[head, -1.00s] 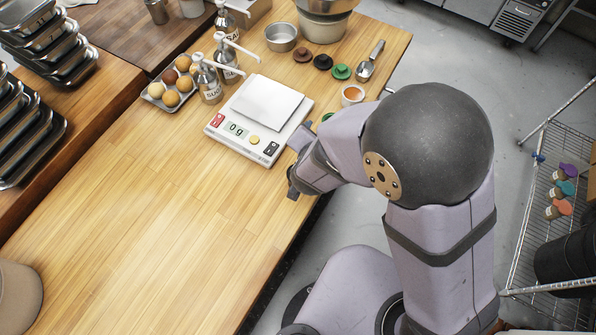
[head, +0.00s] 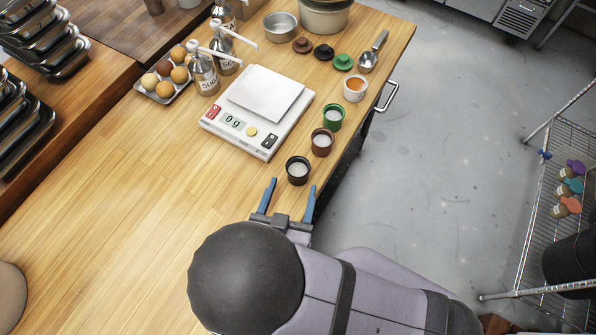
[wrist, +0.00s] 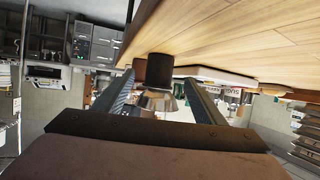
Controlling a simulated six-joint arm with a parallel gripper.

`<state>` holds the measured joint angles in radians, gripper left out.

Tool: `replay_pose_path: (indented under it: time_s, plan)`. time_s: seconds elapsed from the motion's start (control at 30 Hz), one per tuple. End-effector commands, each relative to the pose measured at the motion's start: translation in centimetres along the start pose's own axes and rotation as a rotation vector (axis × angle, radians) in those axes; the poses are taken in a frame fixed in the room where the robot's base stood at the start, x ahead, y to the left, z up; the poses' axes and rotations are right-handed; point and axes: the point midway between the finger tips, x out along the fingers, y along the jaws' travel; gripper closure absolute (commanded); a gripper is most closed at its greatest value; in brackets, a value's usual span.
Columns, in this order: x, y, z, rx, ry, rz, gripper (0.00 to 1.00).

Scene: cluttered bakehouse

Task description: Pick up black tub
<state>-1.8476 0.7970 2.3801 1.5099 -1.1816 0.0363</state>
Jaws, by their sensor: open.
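The black tub (head: 298,171) stands upright on the wooden table near its right edge, just below the scale, with pale contents. My gripper (head: 290,193) is open, its two blue fingers pointing at the tub from the near side. The tub is a short way beyond the fingertips and apart from them in the head view. In the wrist view the dark tub (wrist: 160,71) appears upside down between the open fingers (wrist: 155,92), near their tips. The gripper is empty.
A brown tub (head: 321,143) and a green tub (head: 332,117) stand in line beyond the black one. The white scale (head: 257,112) sits to the upper left, reading 0 g. A white cup (head: 355,88) is farther back. The table's left front is clear.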

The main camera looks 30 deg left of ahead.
Motion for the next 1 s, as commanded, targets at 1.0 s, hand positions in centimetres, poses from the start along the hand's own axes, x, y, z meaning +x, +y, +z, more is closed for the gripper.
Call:
replay_pose_path:
  time_s: [1.0]
  plan:
    - [7.1,0.2,0.0,0.002,-0.002,0.003,0.36]
